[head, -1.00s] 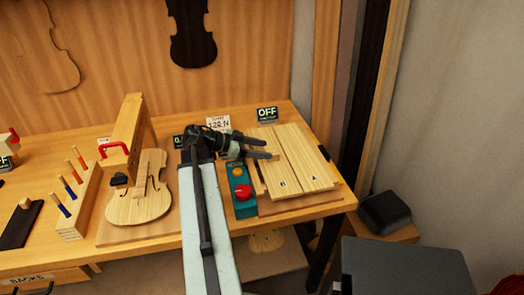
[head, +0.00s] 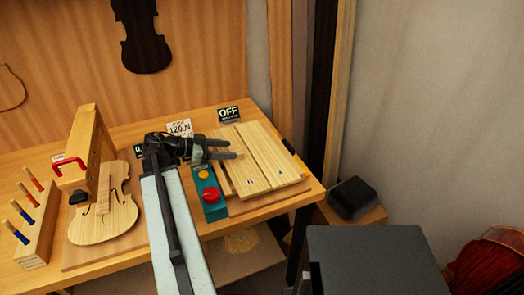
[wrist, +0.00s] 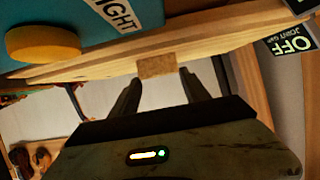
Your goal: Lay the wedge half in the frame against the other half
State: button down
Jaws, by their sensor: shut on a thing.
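Two pale wedge halves lie side by side on the wooden frame (head: 292,187) at the bench's right end. The half marked B (head: 252,172) is on the left and the half marked A (head: 277,165) on the right, with a thin dark line between them. My gripper (head: 234,149) reaches in from the left, fingers over the left side of B. In the wrist view my gripper (wrist: 160,88) has a small wooden block end (wrist: 157,67) between its fingers, beside a long pale board edge (wrist: 215,38). How this block joins B is hidden.
A teal box (head: 209,190) with an orange knob and red button stands left of the frame. An OFF sign (head: 229,114) and a 120 N sign (head: 180,129) stand behind. A violin body (head: 105,212) lies farther left.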

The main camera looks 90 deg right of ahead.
jog(key=shift+s+d, duration=0.15)
jog(key=shift+s, duration=0.15)
dwell(0.5)
jog(key=shift+c, duration=2.2)
grip_release()
jog(key=p+v, duration=0.3)
jog(key=v, duration=0.5)
jog(key=shift+d, duration=0.1)
jog(key=shift+s, duration=0.1)
